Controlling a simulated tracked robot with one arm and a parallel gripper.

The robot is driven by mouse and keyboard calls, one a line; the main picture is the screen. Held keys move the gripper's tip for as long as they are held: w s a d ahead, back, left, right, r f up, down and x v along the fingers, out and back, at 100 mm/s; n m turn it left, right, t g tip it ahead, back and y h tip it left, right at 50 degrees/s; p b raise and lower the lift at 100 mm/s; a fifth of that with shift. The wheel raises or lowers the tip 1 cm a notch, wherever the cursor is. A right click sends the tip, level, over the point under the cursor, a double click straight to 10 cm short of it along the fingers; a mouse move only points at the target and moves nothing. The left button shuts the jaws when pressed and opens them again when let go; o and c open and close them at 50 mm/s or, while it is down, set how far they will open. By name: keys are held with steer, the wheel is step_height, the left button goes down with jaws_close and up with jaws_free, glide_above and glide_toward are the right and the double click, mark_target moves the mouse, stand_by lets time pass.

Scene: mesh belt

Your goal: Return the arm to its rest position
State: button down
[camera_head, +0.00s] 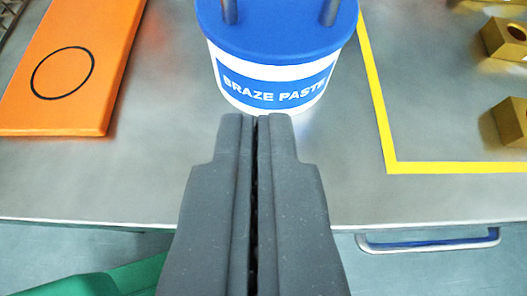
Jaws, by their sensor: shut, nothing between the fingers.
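My gripper (257,118) reaches up from the bottom of the view, its two dark grey fingers pressed together with only a thin dark line between them. It holds nothing. Its tips appear just below a white tub with a blue lid and a blue label reading BRAZE PASTE (276,85). I cannot tell whether the tips touch the tub. The tub stands upright on a metal table (150,175), and its top is cut off by the frame.
An orange board (55,105) with a black circle lies at the left. A yellow line (380,110) marks off an area at the right with several brass blocks (508,40). Below the table's front edge are a blue-and-metal handle (430,242) and something green (85,283).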

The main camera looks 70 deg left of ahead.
steer(key=shift+s+d+r, duration=0.1)
steer(key=shift+s+d, duration=0.1)
steer(key=shift+d, duration=0.4)
steer(key=shift+s+d, duration=0.15)
steer(key=shift+d, duration=0.45)
steer(key=w+d+r+m+t+h, duration=0.75)
steer(key=d+r+m, duration=0.25)
steer(key=d+r, duration=0.25)
step_height(320, 180, up, 29)
steer(key=m+t+h+p, duration=0.4)
steer(key=p, duration=1.1)
steer(key=shift+a+p, duration=0.25)
steer(key=shift+p, duration=0.1)
